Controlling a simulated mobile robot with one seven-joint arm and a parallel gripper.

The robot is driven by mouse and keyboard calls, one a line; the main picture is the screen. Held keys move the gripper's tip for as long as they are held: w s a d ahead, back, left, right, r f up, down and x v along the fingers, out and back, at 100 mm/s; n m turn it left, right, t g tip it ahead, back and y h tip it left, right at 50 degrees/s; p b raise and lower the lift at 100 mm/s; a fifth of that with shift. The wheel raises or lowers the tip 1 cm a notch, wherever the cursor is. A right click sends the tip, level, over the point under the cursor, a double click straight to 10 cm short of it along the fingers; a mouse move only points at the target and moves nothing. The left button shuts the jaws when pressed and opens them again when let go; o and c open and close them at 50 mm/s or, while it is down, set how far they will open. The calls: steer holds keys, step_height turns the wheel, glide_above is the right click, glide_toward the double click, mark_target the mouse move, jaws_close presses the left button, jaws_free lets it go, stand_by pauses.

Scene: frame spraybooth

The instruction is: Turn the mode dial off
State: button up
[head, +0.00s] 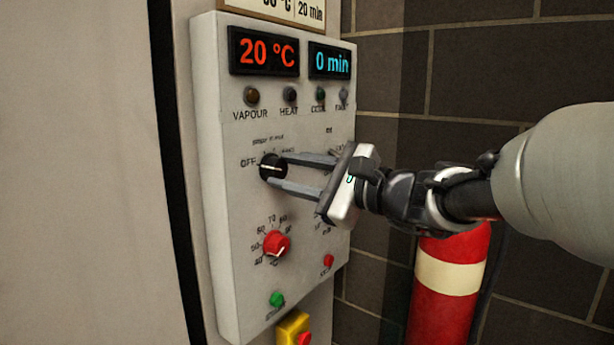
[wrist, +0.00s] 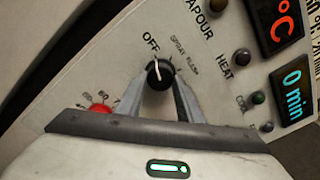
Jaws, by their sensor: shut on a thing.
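The black mode dial (head: 267,163) sits on the grey control panel, just right of the printed word OFF. It also shows near the middle of the wrist view (wrist: 159,74). Its white pointer line points left in the head view, and up at the OFF label in the wrist view, at or very close to it. My gripper (head: 278,171) reaches in from the right, its two grey fingers shut on the dial, one on either side. The fingers converge on the dial in the wrist view (wrist: 160,89). The dial's other printed labels are small and partly hidden by the fingers.
A red knob (head: 276,244), a green button (head: 277,299) and a red button (head: 328,261) sit below the dial. Displays (head: 266,52) reading 20 °C and 0 min are above, over several lamps. A red cylinder (head: 442,310) stands right, by a dark brick wall.

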steer(key=o, duration=1.1)
steer(key=shift+c, duration=0.2)
steer(key=p+v, duration=0.1)
steer(key=v, duration=1.6)
steer(key=shift+s+d, duration=0.15)
steer(key=shift+d, duration=0.05)
